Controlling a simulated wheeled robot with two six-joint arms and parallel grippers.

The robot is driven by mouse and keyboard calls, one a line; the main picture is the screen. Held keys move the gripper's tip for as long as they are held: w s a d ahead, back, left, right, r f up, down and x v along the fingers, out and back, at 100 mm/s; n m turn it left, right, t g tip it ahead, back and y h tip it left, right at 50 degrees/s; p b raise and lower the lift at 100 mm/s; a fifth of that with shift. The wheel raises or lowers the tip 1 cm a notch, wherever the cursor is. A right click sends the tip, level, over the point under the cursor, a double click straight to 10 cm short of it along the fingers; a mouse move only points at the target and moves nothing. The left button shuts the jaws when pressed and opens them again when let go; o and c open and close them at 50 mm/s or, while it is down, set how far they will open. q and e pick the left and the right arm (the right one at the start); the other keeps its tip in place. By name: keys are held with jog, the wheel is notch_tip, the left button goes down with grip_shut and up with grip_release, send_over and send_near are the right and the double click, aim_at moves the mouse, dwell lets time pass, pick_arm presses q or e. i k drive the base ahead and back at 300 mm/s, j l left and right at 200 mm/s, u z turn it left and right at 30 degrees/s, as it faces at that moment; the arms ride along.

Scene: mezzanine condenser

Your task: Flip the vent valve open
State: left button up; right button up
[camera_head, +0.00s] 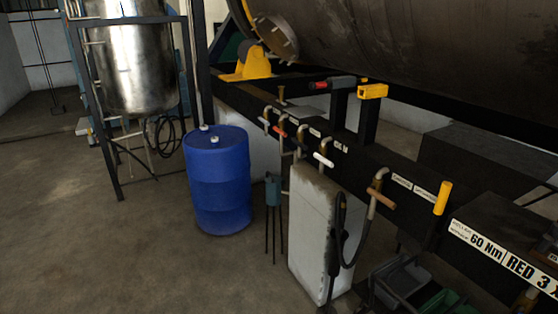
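Several small pipe valves with lever handles stand in a row along the black beam (358,163). One has a white handle (323,159), one an orange-brown handle (381,198), and one further left an orange-red handle (281,132). A yellow handle (443,198) stands nearly upright at the right of the row. Small white labels (402,181) sit by the valves, too small to read, so I cannot tell which one is the vent valve. Neither of my grippers can be made out in this view.
A blue drum (217,180) stands left of the beam. A pale box-shaped cabinet (318,225) with a black hose (352,250) stands under the valves. Dark bins (405,282) lie at the lower right. The floor (100,240) at the left is clear.

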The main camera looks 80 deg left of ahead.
aim_at(317, 155)
jog(key=u, duration=2.5)
